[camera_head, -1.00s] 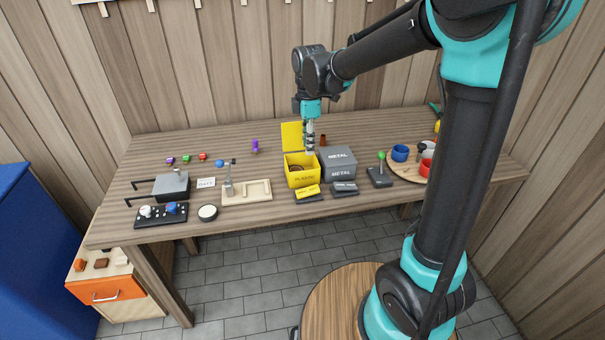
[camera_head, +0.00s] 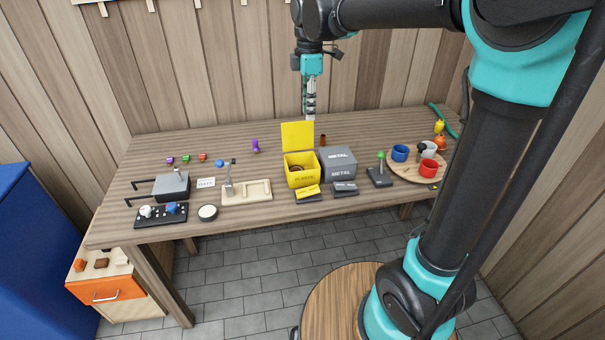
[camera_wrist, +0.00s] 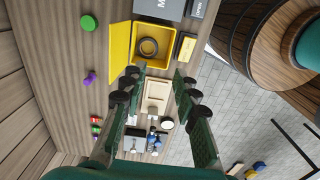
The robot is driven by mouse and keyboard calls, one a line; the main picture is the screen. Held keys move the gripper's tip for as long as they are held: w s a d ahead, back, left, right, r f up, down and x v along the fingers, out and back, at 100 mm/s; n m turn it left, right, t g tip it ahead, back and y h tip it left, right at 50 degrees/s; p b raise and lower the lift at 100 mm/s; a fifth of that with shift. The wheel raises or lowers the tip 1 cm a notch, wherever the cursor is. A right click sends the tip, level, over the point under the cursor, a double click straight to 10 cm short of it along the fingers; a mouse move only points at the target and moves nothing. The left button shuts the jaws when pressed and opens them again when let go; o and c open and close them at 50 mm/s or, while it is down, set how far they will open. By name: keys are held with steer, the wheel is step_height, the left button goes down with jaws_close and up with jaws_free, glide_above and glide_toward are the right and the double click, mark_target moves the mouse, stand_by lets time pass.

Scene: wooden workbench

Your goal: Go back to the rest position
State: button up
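My gripper (camera_head: 310,112) hangs pointing down above the workbench (camera_head: 225,146), behind and above the yellow PLASTIC box. It is well clear of the things on the bench. In the wrist view my gripper (camera_wrist: 155,82) shows its two fingers spread apart with nothing held between them. The yellow box (camera_head: 302,178) stands with its lid (camera_head: 297,135) raised, and it also shows in the wrist view (camera_wrist: 148,64). A dark ring (camera_wrist: 149,46) lies inside the box.
A grey METAL box (camera_head: 338,163) stands right of the yellow one. A round board (camera_head: 398,175) with blue and red cups is farther right. A purple item (camera_head: 255,146) and small coloured blocks lie at the back. The air around my gripper is free.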

stand_by(0.3)
steer(key=s+d+f+m+t, duration=0.2)
steer(key=s+d+f+m, duration=0.6)
steer(key=d+f+m, duration=0.2)
steer(key=s+d+f+m+t, duration=0.2)
steer(key=s+d+f+m, duration=0.7)
steer(key=d+f, duration=0.3)
steer(key=shift+d+f+m, duration=0.2)
steer(key=shift+d+m, duration=0.35)
steer(key=shift+m, duration=0.35)
